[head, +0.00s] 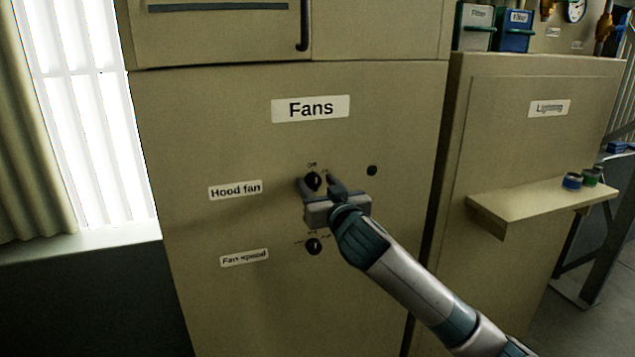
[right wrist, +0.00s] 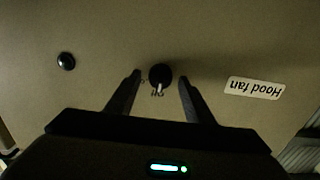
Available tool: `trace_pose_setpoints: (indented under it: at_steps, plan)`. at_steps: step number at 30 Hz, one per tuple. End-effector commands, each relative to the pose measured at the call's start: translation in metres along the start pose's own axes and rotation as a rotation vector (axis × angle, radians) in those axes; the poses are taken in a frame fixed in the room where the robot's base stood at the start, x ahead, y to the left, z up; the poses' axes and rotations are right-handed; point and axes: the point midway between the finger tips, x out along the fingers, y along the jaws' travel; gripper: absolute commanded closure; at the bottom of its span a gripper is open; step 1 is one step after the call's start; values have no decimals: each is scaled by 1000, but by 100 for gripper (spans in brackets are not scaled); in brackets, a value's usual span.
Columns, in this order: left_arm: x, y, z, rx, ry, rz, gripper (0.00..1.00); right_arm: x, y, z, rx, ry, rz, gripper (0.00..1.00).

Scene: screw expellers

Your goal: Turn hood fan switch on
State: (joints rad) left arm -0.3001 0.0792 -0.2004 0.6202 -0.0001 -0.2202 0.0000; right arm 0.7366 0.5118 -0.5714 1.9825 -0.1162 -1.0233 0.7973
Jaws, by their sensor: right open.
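The hood fan switch (head: 313,181) is a small black rotary knob on the beige Fans cabinet, level with the "Hood fan" label (head: 235,190). It also shows in the right wrist view (right wrist: 160,75), with a pale pointer mark on it. My right gripper (head: 322,186) is open, with one finger on each side of the knob; gaps show between knob and fingers in the right wrist view. I cannot tell whether the fingertips touch the panel. Small print by the knob reads "Off" above it. My left gripper is out of view.
A second black knob (head: 314,246) sits just below, beside the "Fan speed" label (head: 244,258). A small black round part (head: 372,170) is to the right of the switch. A shelf (head: 540,205) juts from the Lighting cabinet (head: 540,130) at the right.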

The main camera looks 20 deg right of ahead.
Motion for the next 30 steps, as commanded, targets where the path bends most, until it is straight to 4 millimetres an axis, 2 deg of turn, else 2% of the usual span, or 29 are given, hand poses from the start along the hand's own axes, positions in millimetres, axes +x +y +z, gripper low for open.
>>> trace_pose_setpoints:
  at_steps: [6,7,12,23,30]
  plan:
    - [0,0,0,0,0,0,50,0,0,0,0,0,0,52]
    - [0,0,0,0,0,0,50,0,0,0,0,0,0,54]
    - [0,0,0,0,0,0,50,0,0,0,0,0,0,92]
    - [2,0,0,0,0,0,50,0,0,1,28,0,-1,92]
    - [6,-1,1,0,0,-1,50,0,0,2,129,0,0,92]
